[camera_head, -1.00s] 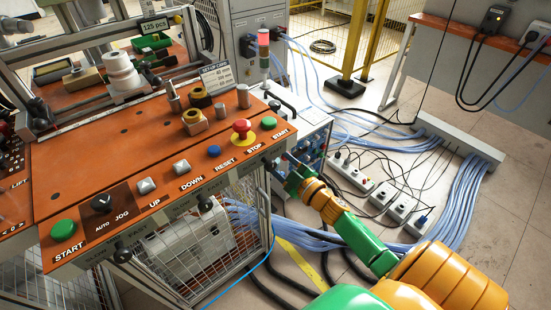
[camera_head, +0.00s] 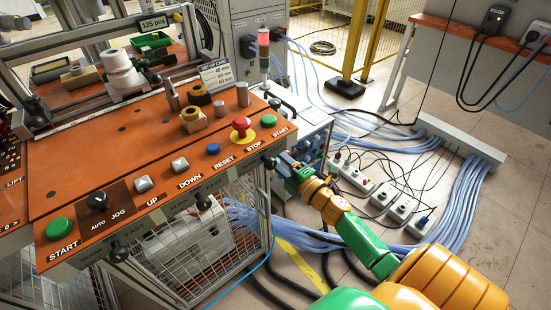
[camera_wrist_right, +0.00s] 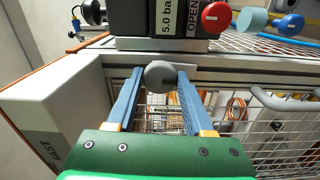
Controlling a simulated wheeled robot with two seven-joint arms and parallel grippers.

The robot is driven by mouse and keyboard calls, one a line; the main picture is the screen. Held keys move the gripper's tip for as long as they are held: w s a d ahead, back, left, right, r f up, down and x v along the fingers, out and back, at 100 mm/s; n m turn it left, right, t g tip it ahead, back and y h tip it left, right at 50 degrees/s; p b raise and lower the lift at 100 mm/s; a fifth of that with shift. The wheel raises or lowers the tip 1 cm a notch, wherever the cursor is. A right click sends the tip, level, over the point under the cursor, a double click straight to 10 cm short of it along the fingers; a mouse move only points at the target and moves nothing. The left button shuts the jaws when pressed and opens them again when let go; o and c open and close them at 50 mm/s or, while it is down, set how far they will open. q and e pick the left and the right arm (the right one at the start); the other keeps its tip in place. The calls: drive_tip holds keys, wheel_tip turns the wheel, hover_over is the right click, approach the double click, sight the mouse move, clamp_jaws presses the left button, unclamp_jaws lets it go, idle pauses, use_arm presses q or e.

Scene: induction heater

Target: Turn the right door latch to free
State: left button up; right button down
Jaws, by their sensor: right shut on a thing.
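A dark round latch knob (camera_head: 269,162) sticks out under the right end of the orange console's front edge, above the mesh door (camera_head: 250,215). My right gripper (camera_head: 282,164) reaches it from the right. In the right wrist view the grey round knob (camera_wrist_right: 160,76) sits between the two blue fingers of my right gripper (camera_wrist_right: 160,84), which is shut on it. The fingers hide part of the knob's sides. Two more dark knobs, a middle one (camera_head: 203,202) and a left one (camera_head: 119,251), stick out along the same front edge. My left gripper is not in view.
The console top carries a red stop button (camera_head: 241,125), a green start button (camera_head: 269,121) and other buttons. In the wrist view a dark box with a red button (camera_wrist_right: 216,17) hangs close above the fingers. Cables and power strips (camera_head: 354,178) lie on the floor.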

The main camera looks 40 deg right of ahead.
drive_tip(key=shift+n, duration=0.5)
drive_tip(key=shift+c, duration=1.5)
unclamp_jaws()
drive_tip(key=s, duration=0.7)
drive_tip(key=shift+d, duration=0.3)
drive_tip(key=shift+f, duration=0.1)
